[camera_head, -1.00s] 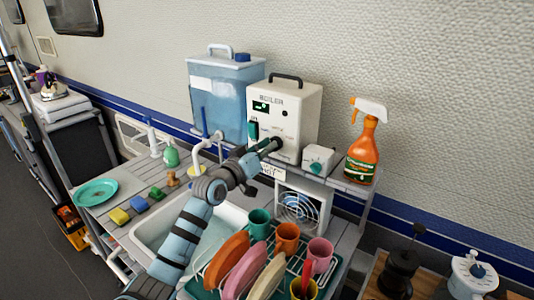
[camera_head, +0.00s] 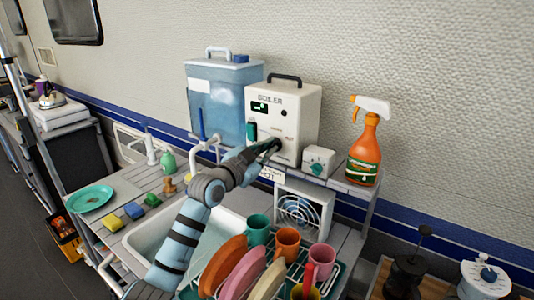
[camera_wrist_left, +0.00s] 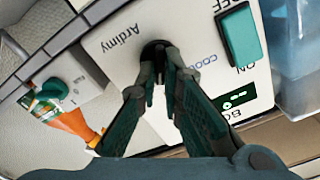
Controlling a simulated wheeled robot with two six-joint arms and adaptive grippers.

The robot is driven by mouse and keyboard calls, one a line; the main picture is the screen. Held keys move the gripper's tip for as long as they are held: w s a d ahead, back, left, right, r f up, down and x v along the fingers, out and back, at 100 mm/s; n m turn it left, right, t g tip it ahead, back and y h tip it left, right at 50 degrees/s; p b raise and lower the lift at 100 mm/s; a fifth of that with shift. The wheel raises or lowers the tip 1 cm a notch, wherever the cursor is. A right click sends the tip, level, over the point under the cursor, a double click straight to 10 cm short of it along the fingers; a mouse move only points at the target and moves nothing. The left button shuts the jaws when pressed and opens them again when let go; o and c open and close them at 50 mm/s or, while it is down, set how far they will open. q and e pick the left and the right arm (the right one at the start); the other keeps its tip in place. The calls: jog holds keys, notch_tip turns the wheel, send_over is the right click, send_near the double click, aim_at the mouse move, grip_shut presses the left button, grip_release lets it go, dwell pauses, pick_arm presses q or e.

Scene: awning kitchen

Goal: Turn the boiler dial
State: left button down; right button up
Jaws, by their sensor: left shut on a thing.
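The white boiler (camera_head: 298,123) stands on the shelf against the wall, with a black handle on top and a small lit display. Its front has a green switch (camera_wrist_left: 238,35), which shows in the left wrist view. The black round dial (camera_wrist_left: 155,47) is on the boiler front. My left gripper (camera_wrist_left: 160,68) is shut on the dial, one finger on each side. In the head view my left gripper (camera_head: 272,146) reaches the boiler front from the lower left and hides most of the dial. My right gripper is not in view.
A blue water tank (camera_head: 222,100) stands left of the boiler. A small white box with a green knob (camera_head: 318,161) and an orange spray bottle (camera_head: 364,150) stand to the right. Below are a fan heater (camera_head: 301,210), a sink (camera_head: 165,236) and a rack with plates and cups.

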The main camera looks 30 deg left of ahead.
pick_arm(q)
jog(key=m, duration=0.2)
jog(key=m+b, duration=0.1)
jog(key=m, duration=0.3)
jog(key=shift+f, duration=0.3)
dwell(0.3)
jog(key=c, duration=1.7)
grip_release()
jog(key=shift+r, duration=0.1)
jog(key=s, duration=0.4)
jog(key=s+a, duration=0.1)
jog(key=s, duration=0.7)
jog(key=shift+a, duration=0.3)
jog(key=shift+w, duration=0.1)
